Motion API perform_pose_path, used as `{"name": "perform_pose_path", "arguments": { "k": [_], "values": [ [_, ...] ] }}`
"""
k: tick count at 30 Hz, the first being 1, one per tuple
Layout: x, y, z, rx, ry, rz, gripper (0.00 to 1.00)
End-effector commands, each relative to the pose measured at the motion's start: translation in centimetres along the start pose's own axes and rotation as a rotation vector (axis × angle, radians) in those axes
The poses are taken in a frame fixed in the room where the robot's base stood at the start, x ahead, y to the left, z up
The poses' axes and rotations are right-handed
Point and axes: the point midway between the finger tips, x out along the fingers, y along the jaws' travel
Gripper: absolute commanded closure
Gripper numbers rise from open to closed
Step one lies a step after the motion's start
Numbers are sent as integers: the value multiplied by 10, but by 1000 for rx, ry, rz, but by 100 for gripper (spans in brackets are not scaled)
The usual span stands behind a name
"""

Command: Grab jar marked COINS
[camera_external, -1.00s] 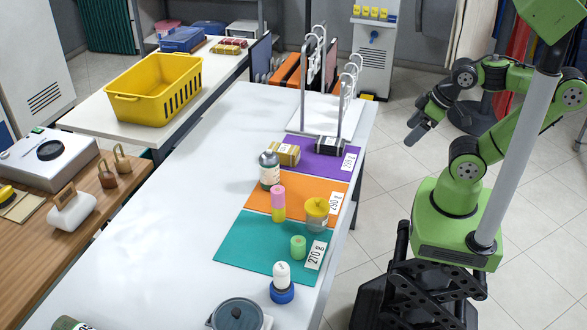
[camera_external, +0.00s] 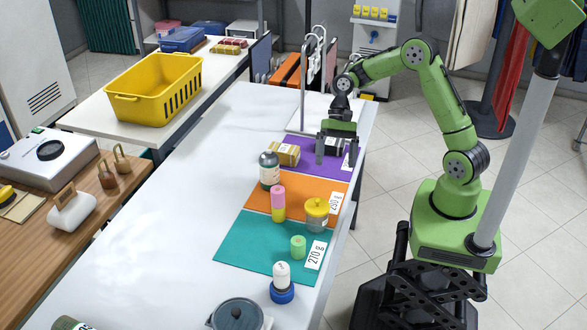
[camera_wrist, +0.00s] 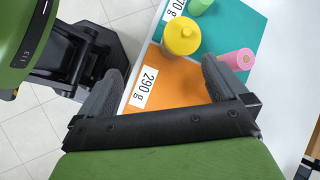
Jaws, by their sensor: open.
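A jar with a yellow lid (camera_external: 317,207) and a clear grey body stands on the orange mat (camera_external: 265,203), near the table's right edge. No COINS marking can be read on it. In the wrist view the yellow-lidded jar (camera_wrist: 181,37) stands upright beyond my fingertips, near the orange mat's border with the teal mat. My gripper (camera_external: 336,158) is open and empty, fingers pointing down over the purple mat (camera_external: 310,150), behind the jar in the outside view. In the wrist view the open gripper (camera_wrist: 162,82) has its two fingers spread wide, with orange mat between them.
A green cylinder (camera_external: 298,247) stands on the teal mat (camera_external: 250,245). A metal rack (camera_external: 306,90) stands behind.

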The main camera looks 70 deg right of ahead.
Motion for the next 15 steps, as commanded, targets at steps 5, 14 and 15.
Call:
{"name": "perform_pose_path", "arguments": {
  "k": [5,14,15],
  "values": [
    [26,4,-59,313,-298,-132,0],
    [44,11,-88,516,-512,-220,0],
    [51,9,-85,516,-512,-218,0]
  ]
}}
